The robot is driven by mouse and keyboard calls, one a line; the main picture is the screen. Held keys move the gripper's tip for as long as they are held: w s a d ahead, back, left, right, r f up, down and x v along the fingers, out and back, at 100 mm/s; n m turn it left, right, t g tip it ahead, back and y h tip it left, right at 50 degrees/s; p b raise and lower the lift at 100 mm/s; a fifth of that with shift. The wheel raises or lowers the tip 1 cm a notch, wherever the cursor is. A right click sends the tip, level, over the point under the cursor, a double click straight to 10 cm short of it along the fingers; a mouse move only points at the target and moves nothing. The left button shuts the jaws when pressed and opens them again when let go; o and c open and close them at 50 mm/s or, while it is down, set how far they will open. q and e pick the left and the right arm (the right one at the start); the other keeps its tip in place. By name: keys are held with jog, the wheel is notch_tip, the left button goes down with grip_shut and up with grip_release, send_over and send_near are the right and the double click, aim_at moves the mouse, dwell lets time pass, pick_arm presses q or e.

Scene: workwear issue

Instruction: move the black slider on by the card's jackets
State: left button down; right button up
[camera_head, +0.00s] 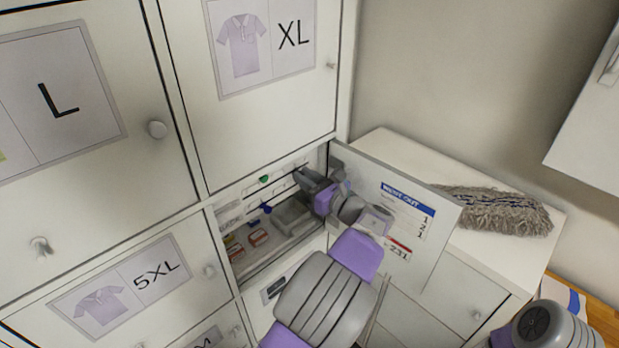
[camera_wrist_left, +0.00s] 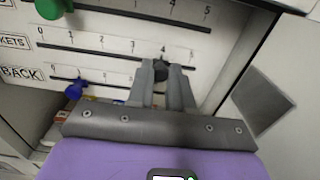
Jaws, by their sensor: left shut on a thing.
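In the left wrist view, the black slider (camera_wrist_left: 160,71) sits on the middle rail, whose label ends in "KETS", close under the mark 4. My left gripper (camera_wrist_left: 162,76) is shut on it. In the head view my left gripper (camera_head: 318,190) reaches into the open compartment and hides the black slider. A green slider (camera_wrist_left: 52,8) is on the rail above, far to the left. A blue slider (camera_wrist_left: 75,90) is on the "BACK" rail below, also near the left. The card (camera_head: 405,211) on the open door has a blue heading and several rows with small figures; its row words are too small to read.
The open door (camera_head: 440,239) stands right of my left arm. The compartment holds a grey tray (camera_head: 292,216) and small red-and-white items (camera_head: 258,237). A grey mop head (camera_head: 495,210) lies on the low white cabinet. Locker doors marked XL, L and 5XL are shut.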

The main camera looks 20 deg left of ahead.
pick_arm(q)
jog(key=c, duration=1)
grip_release()
jog(key=shift+d, duration=0.1)
jog(key=v, duration=0.7)
jog(key=shift+d+b, duration=0.2)
jog(key=shift+b, duration=0.25)
jog(key=shift+s, duration=0.1)
